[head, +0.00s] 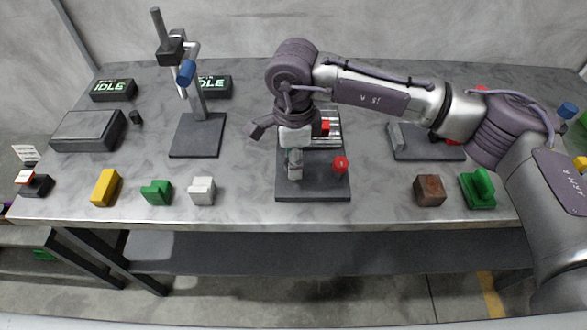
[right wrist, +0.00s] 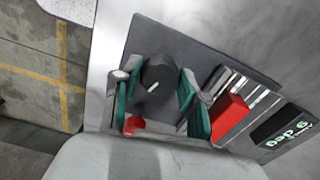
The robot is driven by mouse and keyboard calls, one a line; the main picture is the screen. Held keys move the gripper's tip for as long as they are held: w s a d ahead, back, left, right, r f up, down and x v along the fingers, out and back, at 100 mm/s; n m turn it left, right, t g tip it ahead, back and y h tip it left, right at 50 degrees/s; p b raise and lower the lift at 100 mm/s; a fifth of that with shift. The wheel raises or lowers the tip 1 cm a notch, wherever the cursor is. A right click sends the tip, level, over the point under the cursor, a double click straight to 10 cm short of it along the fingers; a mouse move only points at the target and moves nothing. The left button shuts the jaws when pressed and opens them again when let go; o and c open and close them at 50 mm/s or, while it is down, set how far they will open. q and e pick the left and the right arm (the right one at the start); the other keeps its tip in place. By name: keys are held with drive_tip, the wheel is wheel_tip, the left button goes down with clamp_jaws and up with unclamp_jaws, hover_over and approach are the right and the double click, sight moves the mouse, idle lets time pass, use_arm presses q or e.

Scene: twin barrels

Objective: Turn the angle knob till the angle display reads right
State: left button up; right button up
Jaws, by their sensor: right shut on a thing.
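In the right wrist view the dark round angle knob (right wrist: 158,72) with a short white mark stands on a dark plate. My right gripper (right wrist: 157,92) has its teal pads on both sides of the knob and is shut on it. The angle display (right wrist: 283,127) is a black box with green text in "deg", seen upside down; its digit looks like a 6 or a 9. In the head view my right gripper (head: 294,165) is over the left part of the dark plate (head: 313,190) and hides the knob. My left gripper is out of view.
A red block (right wrist: 231,118) on metal rails lies between knob and display. A red knob (head: 340,164) stands on the plate's right side. A yellow block (head: 105,188), green block (head: 157,192), grey block (head: 202,191) and brown cube (head: 429,191) line the front edge. A stand (head: 197,140) is at left.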

drive_tip(key=shift+n+b, duration=1.05)
drive_tip(key=shift+n, duration=0.05)
drive_tip(key=o, duration=1.1)
drive_tip(key=shift+o, duration=0.2)
drive_tip(key=shift+r, duration=0.1)
wheel_tip(320, 180, up, 12)
